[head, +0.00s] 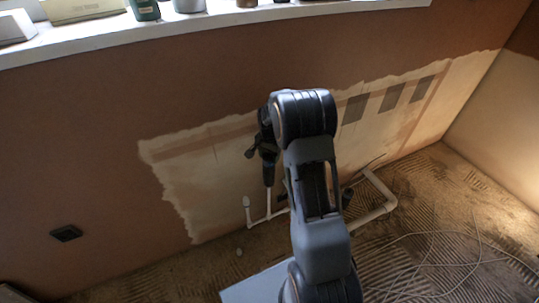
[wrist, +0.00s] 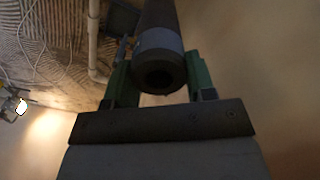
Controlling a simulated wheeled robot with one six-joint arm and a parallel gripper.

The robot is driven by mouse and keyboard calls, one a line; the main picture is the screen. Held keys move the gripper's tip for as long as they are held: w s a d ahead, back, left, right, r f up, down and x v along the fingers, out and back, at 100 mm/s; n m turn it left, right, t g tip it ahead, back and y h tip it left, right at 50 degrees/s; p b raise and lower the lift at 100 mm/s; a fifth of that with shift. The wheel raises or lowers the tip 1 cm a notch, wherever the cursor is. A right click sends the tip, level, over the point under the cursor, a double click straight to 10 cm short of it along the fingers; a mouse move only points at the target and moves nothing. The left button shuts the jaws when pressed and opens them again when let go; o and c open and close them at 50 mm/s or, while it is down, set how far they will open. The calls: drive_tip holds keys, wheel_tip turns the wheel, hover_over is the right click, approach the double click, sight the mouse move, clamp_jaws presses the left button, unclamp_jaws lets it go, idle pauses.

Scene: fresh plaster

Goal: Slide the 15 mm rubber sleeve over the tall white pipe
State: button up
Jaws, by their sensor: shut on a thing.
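My gripper (head: 264,143) is shut on the dark grey rubber sleeve (head: 268,174), which hangs upright below it in the head view. In the wrist view, the green fingers of my gripper (wrist: 160,78) hold the sleeve (wrist: 158,48) from both sides, and its near open end looks dark and empty. The tall white pipe (head: 268,204) stands straight below the sleeve, in line with it in the head view. I cannot tell whether its top is inside the sleeve or just behind or below it. My arm hides part of the area to the right.
A shorter white pipe (head: 247,208) stands just left, joined along the floor. A thicker white pipe (head: 378,203) bends at the right. Loose cable (head: 440,262) lies on the ridged floor. The plastered wall is close behind; a windowsill (head: 200,27) with containers is above.

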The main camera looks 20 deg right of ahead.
drive_tip(key=shift+f+b, duration=3.5)
drive_tip(key=shift+f, duration=1.9)
drive_tip(key=o, duration=1.1)
drive_tip(key=shift+r, duration=0.1)
drive_tip(key=shift+r+p, duration=3.85)
drive_tip(key=shift+r, duration=1.15)
